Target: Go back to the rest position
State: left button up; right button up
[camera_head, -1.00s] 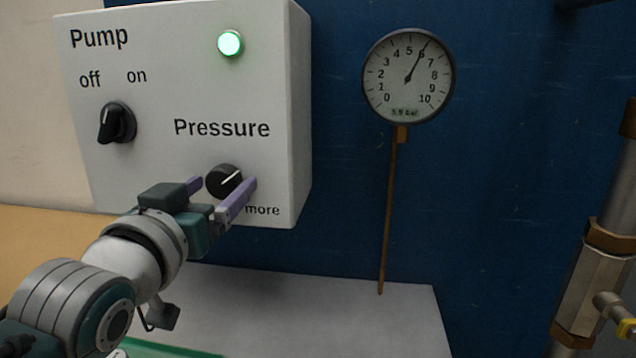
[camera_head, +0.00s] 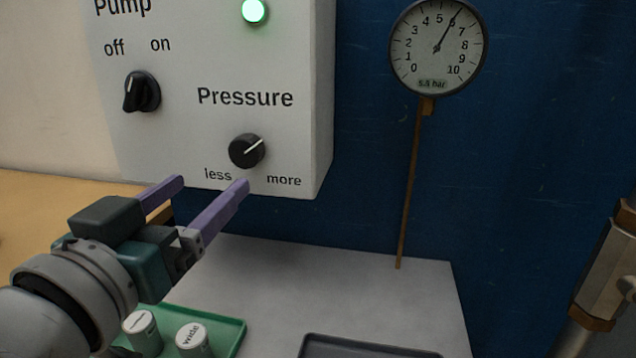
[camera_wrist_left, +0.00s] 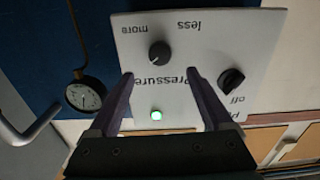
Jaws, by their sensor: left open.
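My left gripper (camera_head: 212,184) is open and empty in the head view. Its purple fingers are apart, below and left of the black pressure knob (camera_head: 246,151) and clear of it. The left wrist view shows the open fingers (camera_wrist_left: 160,77) in front of the control box, with the pressure knob (camera_wrist_left: 159,52) beyond them. The knob's white line points up and right. My right gripper does not show.
The white control box (camera_head: 320,110) has a black pump switch (camera_head: 142,92) and a lit green lamp (camera_head: 254,11). A round gauge (camera_head: 438,48) reads near 6. Below are a green tray (camera_head: 230,335) with two small cylinders, a dark tray (camera_head: 365,348) and metal pipework (camera_head: 610,265).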

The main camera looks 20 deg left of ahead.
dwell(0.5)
pick_arm(q)
jog(key=s+d+m+g+h+p, duration=0.2)
jog(key=s+d+m+g+p, duration=0.15)
jog(key=s+g+p, duration=0.45)
jog(key=s+d+m+g+h+p, duration=0.2)
jog(key=s+d+g+h+p, duration=0.25)
jog(key=s, duration=0.55)
notch_tip(320, 180, up, 35)
jog(key=g+y+p, duration=0.1)
jog(key=y+p, duration=0.1)
jog(key=p, duration=3.3)
jog(key=shift+w+a, duration=0.2)
jog(key=shift+w, duration=0.1)
jog(key=shift+f, duration=0.1)
